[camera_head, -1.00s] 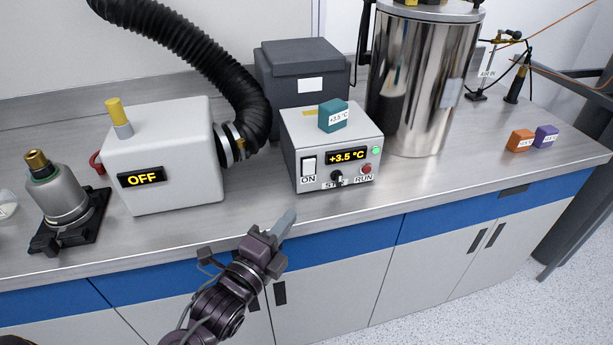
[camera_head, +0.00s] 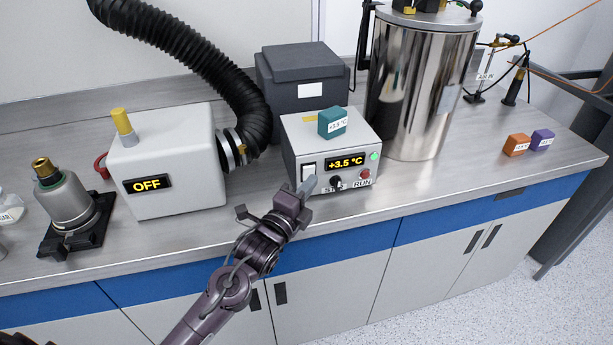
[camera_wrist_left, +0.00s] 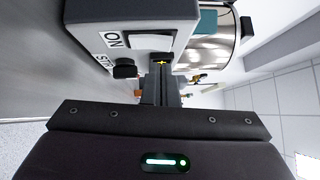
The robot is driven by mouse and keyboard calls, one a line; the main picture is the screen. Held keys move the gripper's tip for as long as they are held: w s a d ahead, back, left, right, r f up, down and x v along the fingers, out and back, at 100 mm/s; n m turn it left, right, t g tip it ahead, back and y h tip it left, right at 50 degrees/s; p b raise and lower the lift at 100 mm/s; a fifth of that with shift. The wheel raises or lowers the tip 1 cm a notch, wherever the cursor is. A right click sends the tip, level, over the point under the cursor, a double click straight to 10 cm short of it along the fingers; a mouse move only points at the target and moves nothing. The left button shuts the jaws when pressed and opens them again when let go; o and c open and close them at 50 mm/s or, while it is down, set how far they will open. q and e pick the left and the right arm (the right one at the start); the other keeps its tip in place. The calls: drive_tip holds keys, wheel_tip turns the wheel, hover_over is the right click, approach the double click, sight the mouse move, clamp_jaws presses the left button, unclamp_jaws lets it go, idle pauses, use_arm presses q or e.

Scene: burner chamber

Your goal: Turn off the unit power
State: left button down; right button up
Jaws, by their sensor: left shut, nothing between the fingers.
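The control unit (camera_head: 352,189) is a light grey box on the bench, with a yellow "+3.5 °C" display (camera_head: 345,162) and a lit green lamp (camera_head: 374,156). Its white rocker switch (camera_head: 308,171) is on the left of the front face; the "ON" label below it is covered by my fingers in the head view. My left gripper (camera_head: 308,186) is shut and empty, its tips in front of the switch's lower part; I cannot tell whether they touch. In the left wrist view the switch (camera_wrist_left: 145,41) and "ON" label (camera_wrist_left: 114,40) show close to the fingers (camera_wrist_left: 160,85). My right gripper is not in view.
A black knob (camera_head: 336,182) and red RUN button (camera_head: 364,174) sit right of the switch. A teal block (camera_head: 332,122) rests on top. A white box reading "OFF" (camera_head: 165,150) with a black hose stands left, a steel vessel (camera_head: 420,90) behind right. Bench is clear in front.

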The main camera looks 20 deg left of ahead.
use_arm(q)
drive_tip(key=shift+w+a, duration=0.45)
drive_tip(key=shift+w, duration=0.15)
drive_tip(key=shift+w+a+r+p, duration=0.15)
drive_tip(key=shift+r+p, duration=0.3)
drive_tip(key=shift+p, duration=0.45)
drive_tip(key=shift+f, duration=0.3)
